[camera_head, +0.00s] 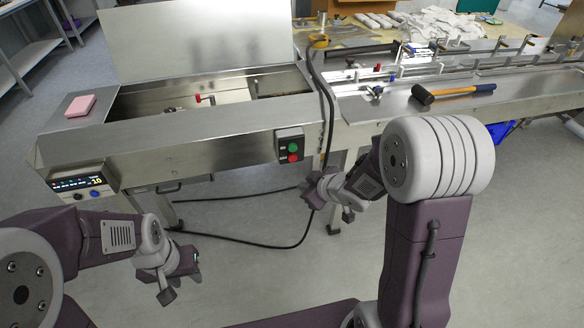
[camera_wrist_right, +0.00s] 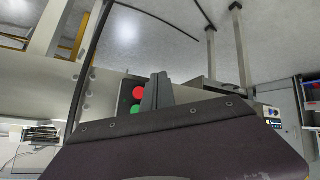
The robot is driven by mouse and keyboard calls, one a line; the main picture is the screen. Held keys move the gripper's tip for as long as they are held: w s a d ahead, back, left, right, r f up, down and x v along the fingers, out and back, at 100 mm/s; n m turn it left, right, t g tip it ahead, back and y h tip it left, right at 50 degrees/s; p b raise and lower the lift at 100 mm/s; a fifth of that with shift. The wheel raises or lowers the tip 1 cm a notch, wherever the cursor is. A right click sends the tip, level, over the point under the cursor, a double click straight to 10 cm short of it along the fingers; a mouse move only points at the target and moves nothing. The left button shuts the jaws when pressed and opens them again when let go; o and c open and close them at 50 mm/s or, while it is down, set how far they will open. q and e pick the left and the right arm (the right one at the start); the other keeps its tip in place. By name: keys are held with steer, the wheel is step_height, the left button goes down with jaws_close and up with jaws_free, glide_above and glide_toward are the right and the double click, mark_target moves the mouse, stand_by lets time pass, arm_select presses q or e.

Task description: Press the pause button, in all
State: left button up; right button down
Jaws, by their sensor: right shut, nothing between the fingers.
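A dark control box (camera_head: 290,145) with a green button (camera_head: 292,148) above a red button (camera_head: 293,157) is fixed to the front of the steel machine. In the right wrist view the red button (camera_wrist_right: 138,92) shows above the green button (camera_wrist_right: 136,109). I cannot read which button is pause. My right gripper (camera_head: 313,190) is below and slightly right of the box in the head view, apart from it. Its fingers (camera_wrist_right: 158,92) are shut and empty, beside the buttons in the wrist view. My left gripper (camera_head: 194,264) hangs low at the left, away from the machine; its finger opening is unclear.
A display panel (camera_head: 81,184) with small knobs is on the machine's left end. A pink block (camera_head: 80,106) lies on top of the machine. A hammer (camera_head: 453,93) lies on the right conveyor section. Black cables (camera_head: 255,243) run across the floor. The floor before the machine is otherwise open.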

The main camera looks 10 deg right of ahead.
mark_target(293, 158)
steer(key=w+p, duration=0.3)
steer(key=w, duration=0.5)
steer(key=shift+w+f, duration=0.3)
steer(key=shift+w, duration=0.1)
stand_by(0.4)
stand_by(1.6)
steer(key=shift+w+p, duration=0.4)
steer(key=shift+p, duration=0.15)
